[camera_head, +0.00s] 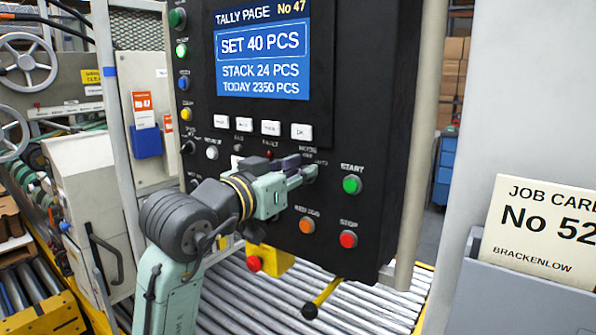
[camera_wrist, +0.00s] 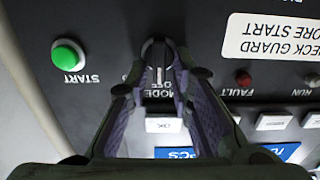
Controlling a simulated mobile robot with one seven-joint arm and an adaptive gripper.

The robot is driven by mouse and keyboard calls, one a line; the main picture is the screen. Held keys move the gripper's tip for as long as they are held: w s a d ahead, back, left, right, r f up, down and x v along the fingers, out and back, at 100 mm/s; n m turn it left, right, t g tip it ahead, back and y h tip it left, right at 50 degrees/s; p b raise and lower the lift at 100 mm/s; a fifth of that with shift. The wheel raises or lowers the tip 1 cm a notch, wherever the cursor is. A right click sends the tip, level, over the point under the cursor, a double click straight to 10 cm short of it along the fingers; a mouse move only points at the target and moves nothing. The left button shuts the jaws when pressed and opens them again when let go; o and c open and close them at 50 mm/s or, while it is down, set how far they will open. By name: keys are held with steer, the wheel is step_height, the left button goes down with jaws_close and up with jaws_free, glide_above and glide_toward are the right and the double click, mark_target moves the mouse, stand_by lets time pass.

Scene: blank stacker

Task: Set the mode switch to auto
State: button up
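The mode switch (camera_wrist: 157,56), a dark round knob with a pale pointer line, is on the black control panel (camera_head: 345,110). In the wrist view, which is upside down, its line points toward the OFF label under MODE. My gripper (camera_head: 303,173) reaches the panel below the white OK key. In the wrist view its two fingers (camera_wrist: 158,67) stand on either side of the knob, with a gap between them. I cannot tell whether they touch it. In the head view the fingers mostly hide the switch.
A green START button (camera_head: 352,185), a red STOP button (camera_head: 348,239) and an orange button (camera_head: 307,225) are close by. White keys (camera_head: 270,128) sit above my gripper. A yellow-handled lever with a black knob (camera_head: 310,311) sticks out below the panel.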

jaws_close()
steer(key=shift+f, duration=0.1)
steer(key=m+b, duration=0.2)
steer(key=m, duration=0.1)
steer(key=m+b, duration=0.2)
steer(key=m, duration=0.1)
steer(key=d+m+b, duration=0.1)
steer(key=m+b, duration=0.1)
steer(key=shift+s+f+m, duration=0.2)
steer(key=shift+s+m, duration=0.15)
steer(key=shift+m, duration=0.05)
stand_by(0.6)
steer(key=shift+o, duration=1.6)
jaws_free()
steer(key=shift+r, duration=0.1)
